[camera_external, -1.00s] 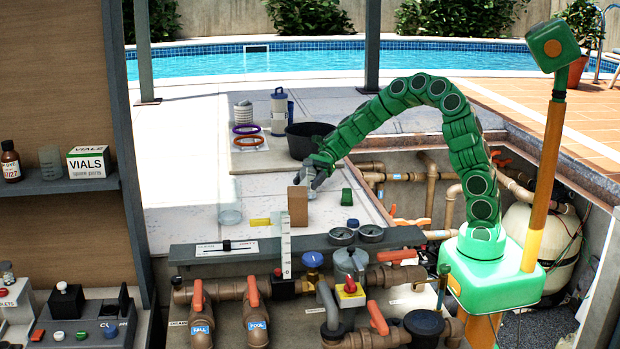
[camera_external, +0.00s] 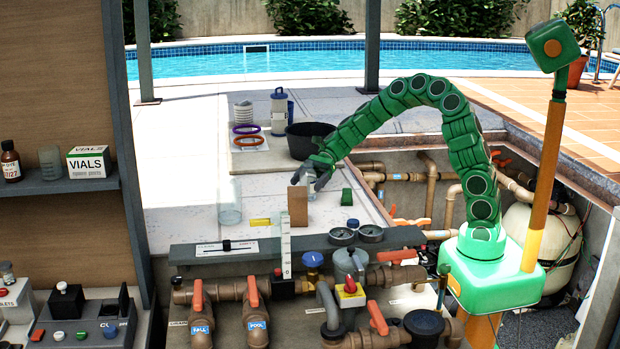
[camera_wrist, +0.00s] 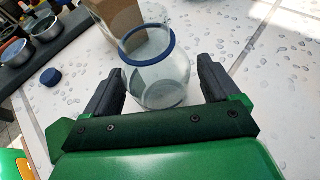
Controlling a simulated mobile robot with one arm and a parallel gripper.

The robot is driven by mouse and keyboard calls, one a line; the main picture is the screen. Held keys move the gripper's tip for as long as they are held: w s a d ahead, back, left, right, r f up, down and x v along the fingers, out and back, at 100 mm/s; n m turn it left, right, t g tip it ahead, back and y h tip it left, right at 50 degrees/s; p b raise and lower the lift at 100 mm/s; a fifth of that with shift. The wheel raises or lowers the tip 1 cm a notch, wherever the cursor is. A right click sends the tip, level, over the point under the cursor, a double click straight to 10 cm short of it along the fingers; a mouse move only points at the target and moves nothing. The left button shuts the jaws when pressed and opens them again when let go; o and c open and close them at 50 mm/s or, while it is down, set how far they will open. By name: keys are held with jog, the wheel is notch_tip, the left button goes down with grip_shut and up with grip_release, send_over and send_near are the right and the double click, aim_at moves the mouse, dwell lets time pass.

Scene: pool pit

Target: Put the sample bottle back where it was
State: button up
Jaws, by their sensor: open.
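The sample bottle (camera_wrist: 165,82) is a clear, round vessel with a blue rim. In the wrist view it stands on the pale deck between the fingers of my gripper (camera_wrist: 160,92). The fingers are open, one on each side, with a gap showing at the right. In the external view my gripper (camera_external: 313,180) is low over the deck, just behind and right of a brown cardboard block (camera_external: 298,207). The bottle shows only faintly there, partly hidden by the fingers and block. A blue cap (camera_wrist: 50,77) lies apart on the deck at the left of the wrist view.
A green block (camera_external: 347,197) stands close to the right of my gripper. A clear beaker (camera_external: 230,212) and a yellow block (camera_external: 260,222) are to the left. A black bucket (camera_external: 308,140) stands behind.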

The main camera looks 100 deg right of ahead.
jog(key=v, duration=1.2)
